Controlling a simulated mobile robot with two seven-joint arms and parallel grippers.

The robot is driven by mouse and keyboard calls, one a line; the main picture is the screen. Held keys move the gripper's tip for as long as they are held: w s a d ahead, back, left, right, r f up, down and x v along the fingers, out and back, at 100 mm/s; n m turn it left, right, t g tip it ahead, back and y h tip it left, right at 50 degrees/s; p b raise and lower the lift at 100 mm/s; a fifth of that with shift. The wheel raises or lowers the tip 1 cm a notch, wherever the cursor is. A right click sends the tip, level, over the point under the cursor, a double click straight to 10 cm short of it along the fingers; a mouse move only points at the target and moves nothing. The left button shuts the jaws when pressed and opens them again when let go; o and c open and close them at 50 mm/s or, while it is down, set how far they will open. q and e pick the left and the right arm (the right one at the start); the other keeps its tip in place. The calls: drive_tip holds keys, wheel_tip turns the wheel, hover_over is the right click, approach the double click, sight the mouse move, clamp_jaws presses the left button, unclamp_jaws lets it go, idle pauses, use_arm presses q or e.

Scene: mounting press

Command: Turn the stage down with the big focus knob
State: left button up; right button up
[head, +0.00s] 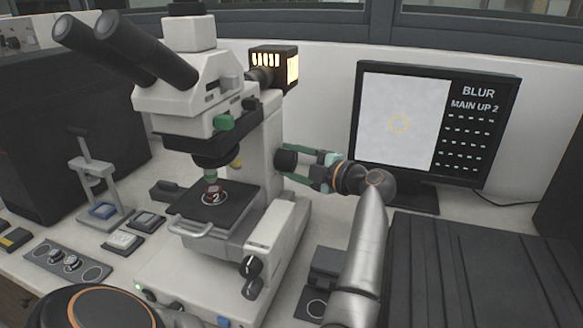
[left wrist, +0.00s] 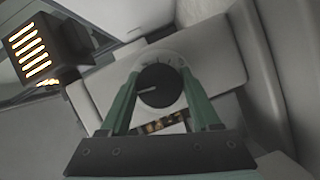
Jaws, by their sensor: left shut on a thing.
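The microscope (head: 262,190) stands on the white bench. Its black stage (head: 240,194) carries a sample by a ring marked 2, below the objective. The big focus knob (head: 285,160) is a black round knob on the column's right side. In the left wrist view the knob (left wrist: 158,86) shows a pale pointer line aimed left, inside a marked pale dial. My left gripper (head: 293,163) has its green fingers on both sides of the knob, shut on it. The monitor (head: 405,120) reads "BLUR" and "MAIN UP 2". My right gripper is not in view.
A lit lamp housing (head: 274,66) sticks out behind the microscope, above my left gripper. A small press (head: 92,185) and sample blocks stand at left. A dark ribbed box (head: 480,270) fills the right.

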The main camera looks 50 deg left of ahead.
use_arm(q)
drive_tip(key=shift+n, duration=0.3)
idle(0.4)
drive_tip(key=o, duration=1.4)
drive_tip(key=shift+c, duration=0.2)
drive_tip(key=shift+r, duration=0.1)
